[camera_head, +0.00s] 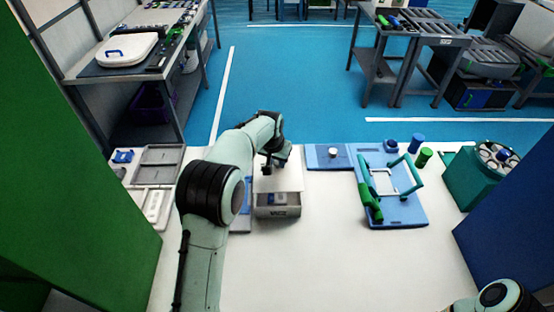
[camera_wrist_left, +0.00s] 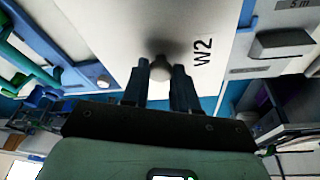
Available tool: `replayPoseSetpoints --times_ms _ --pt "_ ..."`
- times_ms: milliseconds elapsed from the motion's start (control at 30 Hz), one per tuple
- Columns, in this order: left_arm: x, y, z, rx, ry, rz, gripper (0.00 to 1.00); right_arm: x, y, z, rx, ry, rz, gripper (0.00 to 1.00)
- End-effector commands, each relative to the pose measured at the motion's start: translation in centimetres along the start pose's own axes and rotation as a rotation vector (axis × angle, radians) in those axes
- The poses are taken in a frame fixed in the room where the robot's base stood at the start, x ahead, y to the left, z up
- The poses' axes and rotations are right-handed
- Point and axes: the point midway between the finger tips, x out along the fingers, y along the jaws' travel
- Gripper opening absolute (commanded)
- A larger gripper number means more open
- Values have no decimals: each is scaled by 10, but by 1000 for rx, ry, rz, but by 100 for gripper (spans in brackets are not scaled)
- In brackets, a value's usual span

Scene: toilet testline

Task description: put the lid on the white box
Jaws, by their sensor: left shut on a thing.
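The white box (camera_head: 264,212) stands on the white table near the middle in the head view. Its front carries dark lettering, and a blue and grey item shows inside its open top. The white lid (camera_head: 290,179) is held above the back part of the box, so the front of the opening is uncovered. In the wrist view the lid (camera_wrist_left: 125,28) is marked "W2". My left gripper (camera_head: 268,168) is shut on the lid's small round knob (camera_wrist_left: 160,70). Whether the lid touches the box is hard to tell. My right gripper is out of view.
A blue board (camera_head: 408,213) with a teal frame and a green cylinder lies right of the box. Grey trays (camera_head: 160,163) are at the left. A teal container (camera_head: 476,185) stands far right. The front table is clear.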

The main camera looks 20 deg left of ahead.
Motion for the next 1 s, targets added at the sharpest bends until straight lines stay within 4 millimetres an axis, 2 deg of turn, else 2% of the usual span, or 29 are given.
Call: replayPoseSetpoints --times_ms 267,800,1000 --pt "8 0 4 0 -2 0 0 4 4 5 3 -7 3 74" --pt "55 0 18 -1 -2 0 0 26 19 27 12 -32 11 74" --pt "64 0 21 0 0 0 0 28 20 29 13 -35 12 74"
